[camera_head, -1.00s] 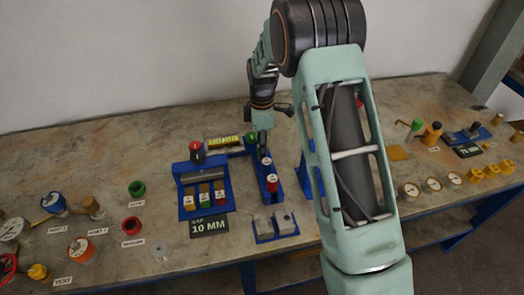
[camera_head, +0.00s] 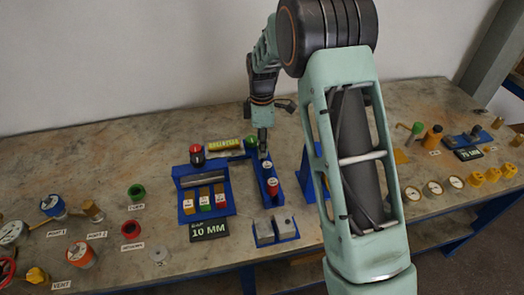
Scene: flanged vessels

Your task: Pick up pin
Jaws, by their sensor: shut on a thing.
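My gripper (camera_head: 262,149) points down over the far end of a narrow blue rack (camera_head: 278,199) near the middle of the bench. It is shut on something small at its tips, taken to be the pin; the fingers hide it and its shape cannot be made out. A pin with a white-marked top (camera_head: 266,165) stands in the rack just in front of the fingertips. A red pin (camera_head: 272,189) with a pale top stands nearer the front of the same rack.
A blue stand (camera_head: 229,208) with coloured blocks is left of the rack, with a "10 MM" sign (camera_head: 209,231) before it. Grey blocks in a blue holder (camera_head: 278,241) stand in front. My arm covers the bench to the right. Caps and labelled parts lie at both sides.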

